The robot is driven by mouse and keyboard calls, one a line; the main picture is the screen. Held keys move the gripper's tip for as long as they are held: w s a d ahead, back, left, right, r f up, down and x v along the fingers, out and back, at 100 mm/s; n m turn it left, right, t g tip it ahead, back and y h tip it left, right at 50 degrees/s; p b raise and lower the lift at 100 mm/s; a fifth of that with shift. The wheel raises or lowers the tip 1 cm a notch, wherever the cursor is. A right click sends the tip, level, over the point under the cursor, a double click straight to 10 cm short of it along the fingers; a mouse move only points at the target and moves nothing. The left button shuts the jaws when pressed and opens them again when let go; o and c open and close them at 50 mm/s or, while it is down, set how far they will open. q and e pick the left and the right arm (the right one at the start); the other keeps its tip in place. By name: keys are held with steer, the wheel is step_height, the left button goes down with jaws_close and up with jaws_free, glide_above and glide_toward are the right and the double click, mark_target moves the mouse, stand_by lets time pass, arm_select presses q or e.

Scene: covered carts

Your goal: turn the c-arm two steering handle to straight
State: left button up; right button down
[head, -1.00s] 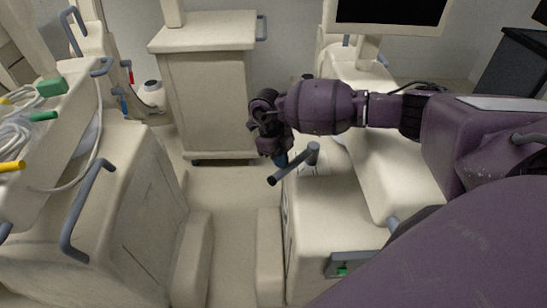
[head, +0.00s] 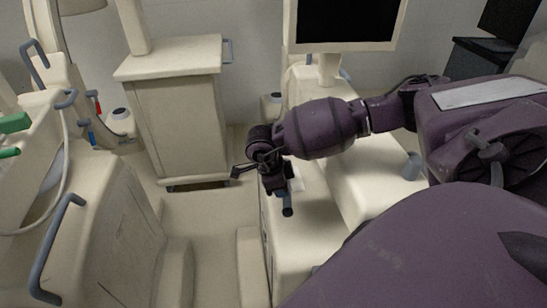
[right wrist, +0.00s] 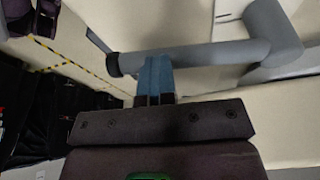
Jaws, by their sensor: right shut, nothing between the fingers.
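The steering handle (head: 288,203) is a grey bar on the pale cart (head: 312,232) at the right. In the head view it points down the picture, its inner end hidden behind my right gripper (head: 277,186). In the right wrist view the handle (right wrist: 215,54) crosses the picture, with a dark end cap at left and a bend at right. The right gripper's blue fingertips (right wrist: 158,72) are shut, empty, and overlap the bar near its capped end. I cannot tell whether they touch it. My left gripper is not in view.
A pale cabinet cart (head: 180,120) stands at the back. Another pale cart with grey rails (head: 55,245) stands at the left. A monitor (head: 345,20) rises behind the handle's cart. Open floor (head: 195,220) lies between the carts.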

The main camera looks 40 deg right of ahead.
steer(key=shift+s+d+f, duration=0.25)
steer(key=shift+s+d, duration=0.05)
steer(key=shift+s, duration=0.15)
stand_by(0.4)
